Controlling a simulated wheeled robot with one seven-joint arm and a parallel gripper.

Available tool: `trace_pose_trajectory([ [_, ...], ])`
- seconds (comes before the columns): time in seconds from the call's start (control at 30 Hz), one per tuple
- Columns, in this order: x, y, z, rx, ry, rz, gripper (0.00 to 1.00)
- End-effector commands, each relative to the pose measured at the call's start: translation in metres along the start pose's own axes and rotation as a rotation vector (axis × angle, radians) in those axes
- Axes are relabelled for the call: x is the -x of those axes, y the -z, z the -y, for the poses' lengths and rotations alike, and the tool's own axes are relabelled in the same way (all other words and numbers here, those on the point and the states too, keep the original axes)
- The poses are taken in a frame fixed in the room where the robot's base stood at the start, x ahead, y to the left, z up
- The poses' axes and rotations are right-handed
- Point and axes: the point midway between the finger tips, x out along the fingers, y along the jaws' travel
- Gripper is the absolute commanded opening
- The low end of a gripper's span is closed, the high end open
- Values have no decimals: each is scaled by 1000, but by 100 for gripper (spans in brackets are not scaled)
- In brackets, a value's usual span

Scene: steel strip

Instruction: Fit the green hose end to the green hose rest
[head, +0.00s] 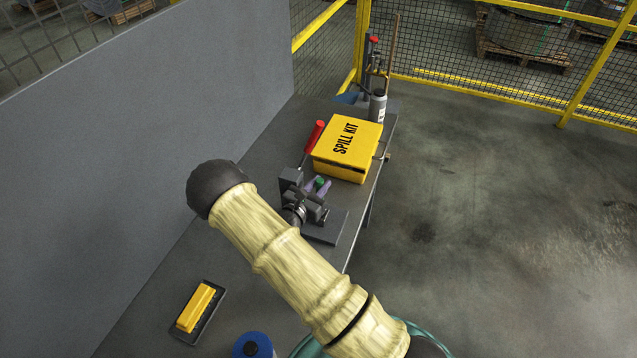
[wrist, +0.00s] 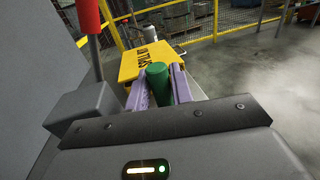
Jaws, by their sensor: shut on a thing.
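My gripper (head: 319,187) has purple fingers and is over the dark bench, just in front of the yellow spill kit box. It is shut on the green hose end (head: 320,182), which shows as a small green spot in the head view. In the wrist view green cylindrical parts (wrist: 181,84) stand between the purple fingers of my gripper (wrist: 166,88). I cannot tell whether one of these green parts belongs to the green hose rest. My gripper body and arm hide what is below, so contact with the rest cannot be told.
The spill kit box (head: 347,148) and a red-handled tool (head: 314,136) are just beyond my gripper. A grey bottle (head: 377,106) stands at the bench's far end. A yellow block in a dark tray (head: 198,308) and a blue round thing (head: 253,345) are nearer. A grey wall (head: 130,110) borders the left.

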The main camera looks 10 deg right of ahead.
Motion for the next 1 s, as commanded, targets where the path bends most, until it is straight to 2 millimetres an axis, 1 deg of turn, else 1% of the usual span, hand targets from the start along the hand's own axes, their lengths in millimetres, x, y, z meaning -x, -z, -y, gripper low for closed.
trace_pose_trajectory([
  [0.17,2,0,0,0,-4,-2,0],
  [0.27,1,4,0,0,-4,-2,0],
  [1.0,0,45,0,0,-3,-2,0],
])
